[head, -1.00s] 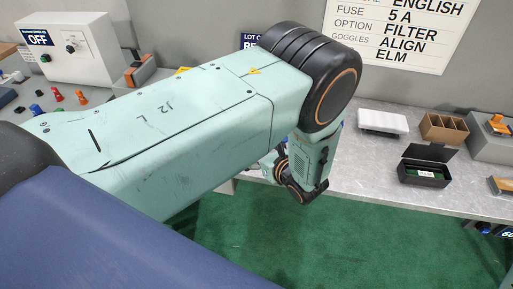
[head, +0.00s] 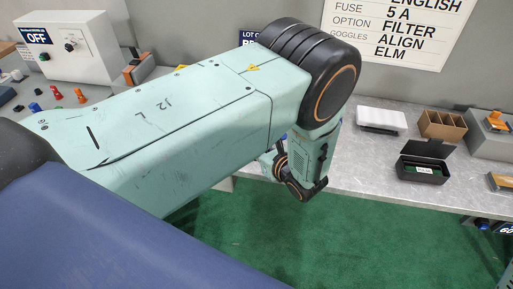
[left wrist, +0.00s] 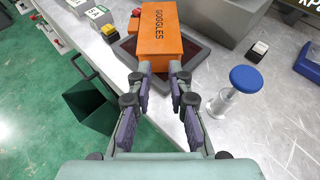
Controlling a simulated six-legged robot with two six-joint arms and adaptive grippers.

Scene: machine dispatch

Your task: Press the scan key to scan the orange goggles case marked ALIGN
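In the head view my left arm hides the case and gripper. My right gripper is in neither view.
A dark green bin (left wrist: 92,104) stands below the bench edge. A grey block (left wrist: 228,18) and a small black device (left wrist: 258,50) sit beyond the pad. In the head view, an open black box (head: 422,170) and a brown divided tray (head: 442,125) stand on the bench.

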